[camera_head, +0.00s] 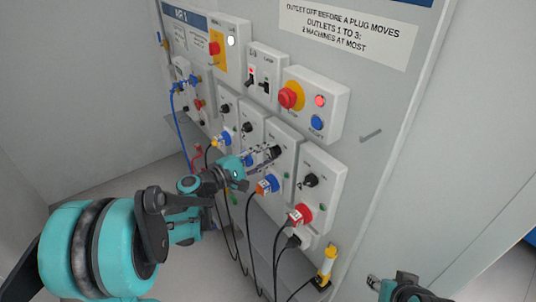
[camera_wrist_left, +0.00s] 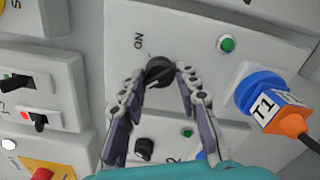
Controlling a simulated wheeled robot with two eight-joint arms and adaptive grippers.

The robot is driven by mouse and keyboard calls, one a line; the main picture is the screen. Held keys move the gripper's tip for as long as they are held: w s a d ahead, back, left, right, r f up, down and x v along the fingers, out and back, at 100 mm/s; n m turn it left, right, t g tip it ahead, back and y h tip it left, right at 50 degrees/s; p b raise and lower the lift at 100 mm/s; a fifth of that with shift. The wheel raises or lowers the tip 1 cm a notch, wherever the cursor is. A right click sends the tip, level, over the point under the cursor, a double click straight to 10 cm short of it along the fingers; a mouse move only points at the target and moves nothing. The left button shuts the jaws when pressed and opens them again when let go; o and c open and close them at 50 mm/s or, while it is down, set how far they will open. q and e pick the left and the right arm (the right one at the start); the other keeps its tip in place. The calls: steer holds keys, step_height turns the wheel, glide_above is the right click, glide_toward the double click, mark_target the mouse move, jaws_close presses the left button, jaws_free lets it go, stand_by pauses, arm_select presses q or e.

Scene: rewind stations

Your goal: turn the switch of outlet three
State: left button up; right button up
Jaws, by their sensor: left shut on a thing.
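The outlet three box (camera_head: 286,140) is a white box in a slanting row on the wall panel. The exact angle of the switch pointer is unclear. A green lamp (camera_wrist_left: 227,44) and a blue plug with a T1 tag (camera_wrist_left: 262,92) are on the same box. My right gripper (camera_head: 402,290) shows only partly at the bottom edge.
The outlet two box (camera_wrist_left: 225,142) adjoins, with its own black switch (camera_wrist_left: 144,148). Another outlet box (camera_head: 322,165) with a red plug (camera_head: 300,216) stands to the right. A red emergency button (camera_head: 288,97) sits above. Black cables (camera_head: 250,240) hang below the boxes.

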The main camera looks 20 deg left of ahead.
arm_select(q)
steer(key=shift+n, duration=0.4)
steer(key=o, duration=1.1)
steer(key=shift+s+a, duration=0.1)
steer(key=v, duration=1.1)
steer(key=shift+s+a, duration=0.3)
steer(key=shift+f, duration=0.1)
